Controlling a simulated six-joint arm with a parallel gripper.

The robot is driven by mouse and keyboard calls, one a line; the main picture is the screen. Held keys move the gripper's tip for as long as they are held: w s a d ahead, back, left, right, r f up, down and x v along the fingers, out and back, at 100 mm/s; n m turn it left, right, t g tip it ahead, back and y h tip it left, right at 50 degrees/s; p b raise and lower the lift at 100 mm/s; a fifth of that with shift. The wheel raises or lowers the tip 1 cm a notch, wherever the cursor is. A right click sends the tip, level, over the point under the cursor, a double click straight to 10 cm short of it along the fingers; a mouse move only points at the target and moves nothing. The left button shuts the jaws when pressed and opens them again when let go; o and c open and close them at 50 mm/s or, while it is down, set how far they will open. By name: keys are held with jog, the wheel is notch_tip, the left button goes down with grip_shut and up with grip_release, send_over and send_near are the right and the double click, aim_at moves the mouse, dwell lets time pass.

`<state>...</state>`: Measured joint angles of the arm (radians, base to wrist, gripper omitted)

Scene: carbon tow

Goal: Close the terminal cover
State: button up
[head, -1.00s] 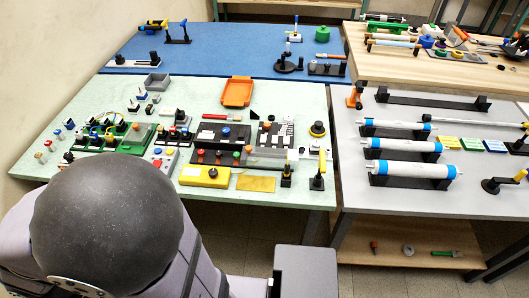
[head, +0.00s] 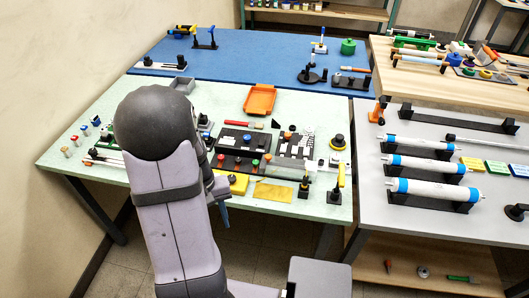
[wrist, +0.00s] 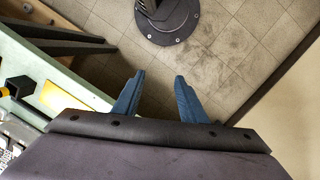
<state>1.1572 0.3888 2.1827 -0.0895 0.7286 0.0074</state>
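My gripper (wrist: 160,76) is open and empty, with its two blue fingers apart over the tiled floor in the wrist view. In the head view my gripper (head: 225,207) hangs just off the front edge of the green table, left of the yellow plate. I cannot tell for sure which part is the terminal cover. A grey, see-through-looking strip (head: 287,171) lies along the front right of the black board (head: 238,162) with coloured knobs; it may be the cover. My arm hides the left middle of the table.
A yellow box (head: 237,184) and a flat yellow plate (head: 273,192) lie near the front edge of the green table (head: 328,207). An orange tray (head: 260,100) lies behind. Small upright black posts (head: 304,186) stand at the front right.

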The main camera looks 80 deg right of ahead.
jog(key=s+d+m, duration=0.1)
jog(key=s+d, duration=0.1)
jog(key=d, duration=0.2)
jog(key=s+d+m+h, duration=0.1)
jog(key=s+d, duration=0.1)
jog(key=d, duration=0.3)
jog(key=s+d+m, duration=0.1)
jog(key=s+d, duration=0.1)
jog(key=d, duration=0.2)
jog(key=shift+d+r+m+h, duration=0.1)
jog(key=shift+d+m+h, duration=0.05)
jog(key=shift+m+h, duration=0.15)
jog(key=d+r+m+h, duration=0.2)
jog(key=d+r+m, duration=0.15)
jog(key=d, duration=0.45)
jog(key=m+g+h, duration=0.1)
jog(key=m+g, duration=0.1)
jog(key=m, duration=0.5)
send_near(268, 156)
jog(key=shift+s+d+f, duration=0.1)
jog(key=shift+s+f, duration=0.05)
jog(key=shift+s, duration=0.05)
jog(key=shift+p+x, duration=1.25)
jog(key=shift+x, duration=2.4)
jog(key=shift+w, duration=0.1)
jog(key=shift+c, duration=0.7)
grip_shut()
